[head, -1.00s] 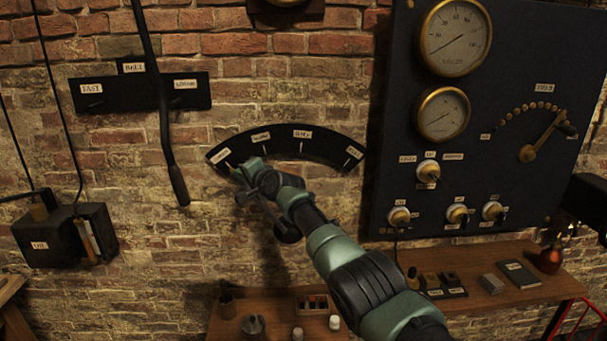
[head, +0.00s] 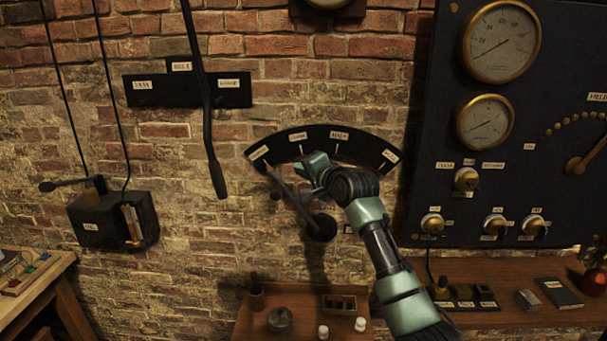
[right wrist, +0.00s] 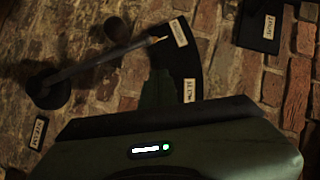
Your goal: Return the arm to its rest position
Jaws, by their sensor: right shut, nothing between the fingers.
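My right arm (head: 388,255) reaches in from the lower right in the head view. Its green and black gripper (head: 308,168) is shut and empty, in front of the black arc plate (head: 345,135) with small labels. A dark lever (head: 289,192) runs from a round pivot (head: 320,228) up and left to the arc's leftmost label. The gripper appears just right of the lever; I cannot tell the gap in depth. The lever also shows in the right wrist view (right wrist: 95,67), with a clear view of its tip. My left gripper is out of view.
A dark gauge panel (head: 440,110) with knobs stands to the right. A long black lever (head: 207,110) hangs at the left, beside a wall box (head: 112,222). Below are a small wooden shelf (head: 300,308) with jars and a longer shelf (head: 510,275).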

